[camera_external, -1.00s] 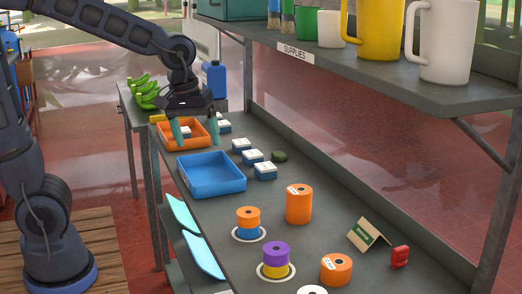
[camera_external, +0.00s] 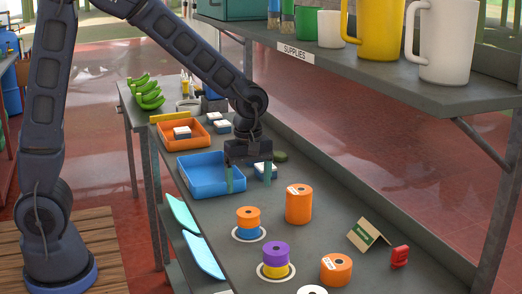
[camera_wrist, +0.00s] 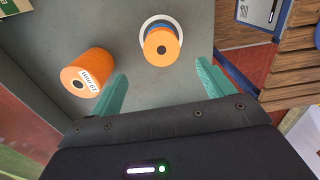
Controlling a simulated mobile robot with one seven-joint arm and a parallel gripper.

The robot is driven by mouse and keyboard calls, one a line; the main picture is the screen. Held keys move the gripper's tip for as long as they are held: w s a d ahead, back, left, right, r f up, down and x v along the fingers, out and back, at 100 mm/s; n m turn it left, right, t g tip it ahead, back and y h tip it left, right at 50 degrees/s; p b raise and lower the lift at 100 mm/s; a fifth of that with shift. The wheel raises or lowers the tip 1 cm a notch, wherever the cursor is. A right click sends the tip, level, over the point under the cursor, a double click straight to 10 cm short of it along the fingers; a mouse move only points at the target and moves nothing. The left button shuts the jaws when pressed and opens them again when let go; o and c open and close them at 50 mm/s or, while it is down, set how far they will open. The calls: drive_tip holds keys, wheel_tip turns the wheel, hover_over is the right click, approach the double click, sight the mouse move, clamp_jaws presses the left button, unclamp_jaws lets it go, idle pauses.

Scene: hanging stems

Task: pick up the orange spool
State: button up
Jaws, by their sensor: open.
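A small orange spool (camera_external: 248,213) sits on top of a blue spool (camera_external: 248,234) inside a white ring on the grey bench. In the wrist view the orange spool (camera_wrist: 160,46) shows from above, just beyond my fingertips and nearer the right one. My gripper (camera_external: 248,180) is open and empty, fingers pointing down, above the bench by the blue tray. Its two teal fingers also show in the wrist view (camera_wrist: 161,88). A taller labelled orange roll (camera_external: 298,206) stands to the right, and it shows at left in the wrist view (camera_wrist: 84,75).
A purple spool (camera_external: 276,252) rests on a yellow one (camera_external: 276,271) in a second white ring. A blue tray (camera_external: 205,190) and an orange tray (camera_external: 172,145) are behind. A folded card (camera_external: 368,235) and red object (camera_external: 400,257) lie right. A shelf (camera_external: 400,95) overhangs the back.

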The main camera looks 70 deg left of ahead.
sight(248, 211)
drive_tip(key=shift+s+a+f, duration=0.1)
drive_tip(key=shift+s+f, duration=0.05)
drive_tip(key=shift+f, duration=4.4)
drive_tip(key=c, duration=1.1)
drive_tip(key=shift+r, duration=0.15)
